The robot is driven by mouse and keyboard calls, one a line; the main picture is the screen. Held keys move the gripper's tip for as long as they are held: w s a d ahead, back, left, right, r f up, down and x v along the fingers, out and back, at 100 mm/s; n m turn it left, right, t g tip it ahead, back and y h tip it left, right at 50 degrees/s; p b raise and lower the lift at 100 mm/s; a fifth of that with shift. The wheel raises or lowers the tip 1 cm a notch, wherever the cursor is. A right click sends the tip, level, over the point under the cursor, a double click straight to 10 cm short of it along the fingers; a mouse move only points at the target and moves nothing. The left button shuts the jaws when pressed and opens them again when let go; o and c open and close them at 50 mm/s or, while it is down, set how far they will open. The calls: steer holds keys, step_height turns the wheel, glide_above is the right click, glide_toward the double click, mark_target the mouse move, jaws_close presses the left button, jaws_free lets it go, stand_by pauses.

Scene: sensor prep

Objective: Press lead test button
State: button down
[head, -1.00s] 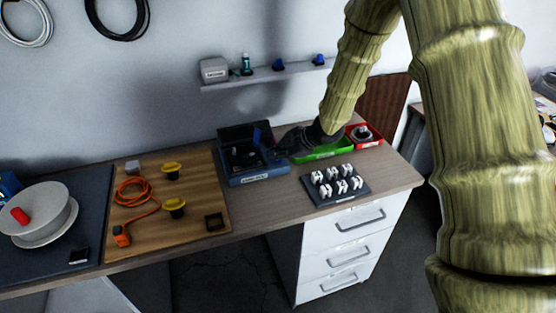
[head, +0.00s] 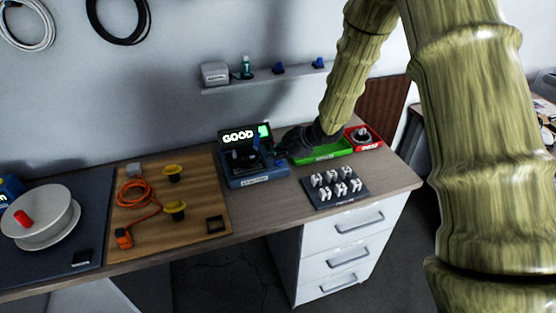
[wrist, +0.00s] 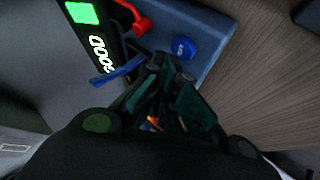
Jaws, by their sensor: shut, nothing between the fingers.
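The lead tester is a blue box (head: 262,182) with an upright black screen (head: 238,150), standing mid-bench. The screen shows "GOOD" in white beside a lit green patch, which also shows in the wrist view (wrist: 82,12). A round blue button with a white mark (wrist: 183,47) sits on the tester's blue top in the wrist view. My gripper (head: 284,148) is at the tester's right side, shut and empty. In the wrist view its fingertips (wrist: 164,66) are just beside the blue button; I cannot tell whether they touch anything.
A red part (wrist: 140,22) and a blue strip (wrist: 118,71) are close to the fingers. A green tray (head: 322,154) and a red tray (head: 368,143) stand right of the tester. A dark block with several white pieces (head: 322,203) lies in front. A wooden board (head: 150,232) lies left.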

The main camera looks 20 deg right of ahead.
mark_target(277, 163)
steer(key=shift+r, duration=0.2)
steer(key=shift+r+p, duration=2.35)
steer(key=shift+r, duration=0.15)
